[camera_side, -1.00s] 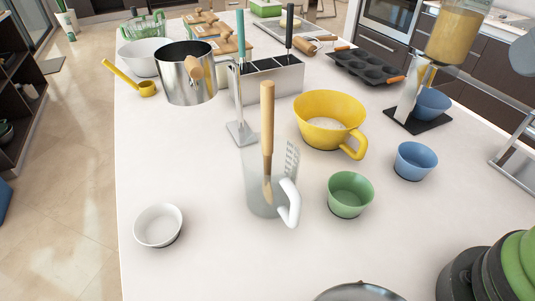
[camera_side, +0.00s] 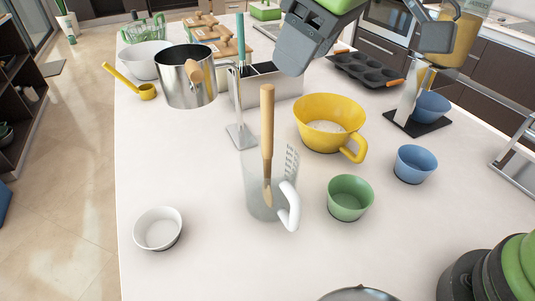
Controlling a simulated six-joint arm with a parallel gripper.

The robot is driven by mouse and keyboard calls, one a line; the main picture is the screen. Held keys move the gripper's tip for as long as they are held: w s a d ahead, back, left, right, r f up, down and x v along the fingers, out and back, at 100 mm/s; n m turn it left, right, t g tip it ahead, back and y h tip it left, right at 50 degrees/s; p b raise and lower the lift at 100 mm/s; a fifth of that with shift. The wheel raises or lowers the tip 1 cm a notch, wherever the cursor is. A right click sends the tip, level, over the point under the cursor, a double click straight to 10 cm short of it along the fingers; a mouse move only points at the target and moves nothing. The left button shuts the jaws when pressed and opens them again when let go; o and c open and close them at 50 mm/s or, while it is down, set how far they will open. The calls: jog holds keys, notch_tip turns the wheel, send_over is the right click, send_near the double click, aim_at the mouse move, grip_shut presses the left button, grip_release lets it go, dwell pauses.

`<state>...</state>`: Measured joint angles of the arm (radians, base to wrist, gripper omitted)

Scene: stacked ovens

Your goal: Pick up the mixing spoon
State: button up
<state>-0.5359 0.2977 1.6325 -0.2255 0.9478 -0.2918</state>
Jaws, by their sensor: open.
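The mixing spoon (camera_side: 267,122) has a light wooden handle and stands nearly upright in a clear measuring jug (camera_side: 258,190). Its lower end shows through the jug wall. The jug has a white handle on its right and dark markings. My gripper (camera_side: 293,62), grey with a green part above, is in the upper middle of the view, in front of the steel utensil box. It is up and to the right of the spoon's top and apart from it. Its jaws are open, with nothing seen between them; the fingertips are hard to make out.
A yellow jug-like bowl (camera_side: 328,108), a green bowl (camera_side: 350,195) and a blue bowl (camera_side: 414,163) stand right of the jug. A white bowl (camera_side: 158,230) is at front left. A metal pot (camera_side: 178,82) hangs from a stand behind. The counter between jug and white bowl is clear.

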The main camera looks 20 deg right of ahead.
aim_at(267, 112)
jog(key=x, duration=0.7)
jog(key=a+x, duration=0.1)
jog(key=x, duration=0.2)
jog(key=shift+f, duration=0.3)
grip_shut()
